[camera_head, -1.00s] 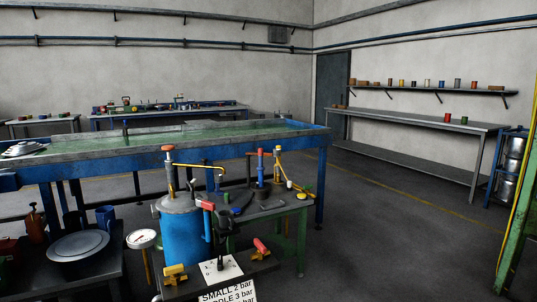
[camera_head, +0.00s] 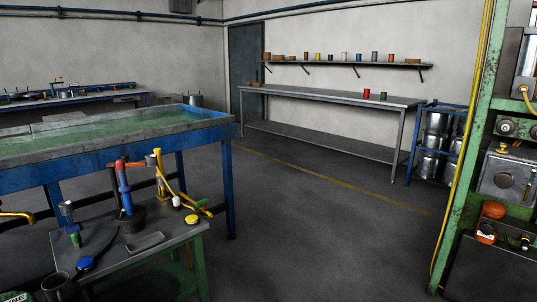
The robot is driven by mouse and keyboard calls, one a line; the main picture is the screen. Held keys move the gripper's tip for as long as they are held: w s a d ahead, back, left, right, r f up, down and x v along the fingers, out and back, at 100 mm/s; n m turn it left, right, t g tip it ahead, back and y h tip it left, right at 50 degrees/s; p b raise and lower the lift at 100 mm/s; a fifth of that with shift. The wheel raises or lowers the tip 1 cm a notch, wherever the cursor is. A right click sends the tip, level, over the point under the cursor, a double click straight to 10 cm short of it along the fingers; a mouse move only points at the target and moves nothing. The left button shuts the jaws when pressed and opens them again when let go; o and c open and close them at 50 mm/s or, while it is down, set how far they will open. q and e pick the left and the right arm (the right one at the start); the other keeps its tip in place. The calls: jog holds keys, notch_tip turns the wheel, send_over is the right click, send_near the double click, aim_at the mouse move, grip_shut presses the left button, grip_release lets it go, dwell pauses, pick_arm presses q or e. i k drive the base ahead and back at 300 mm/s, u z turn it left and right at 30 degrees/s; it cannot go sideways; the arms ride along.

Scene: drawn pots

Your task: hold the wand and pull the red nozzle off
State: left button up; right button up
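A blue upright rod with a red top (camera_head: 122,188) stands in a dark round base (camera_head: 130,220) on the small green-legged table at the lower left. A short red piece shows beside its top; I cannot tell whether it is joined to the rod. A yellow upright rod (camera_head: 160,175) stands just to the right, with a yellow bent length leading down to the right. I cannot tell which of these, if any, is the wand or its red nozzle. Neither of my grippers is in view.
The small table (camera_head: 165,245) also bears a yellow disc (camera_head: 192,219), a blue-capped item (camera_head: 85,263) and a grey tray. A blue-framed trough (camera_head: 110,145) stands behind it. A green frame (camera_head: 470,170) stands at the right. The middle floor (camera_head: 320,240) is clear.

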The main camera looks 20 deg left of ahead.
aim_at(120, 166)
jog(key=u, duration=0.1)
jog(key=i, duration=1.9)
jog(key=u, duration=0.65)
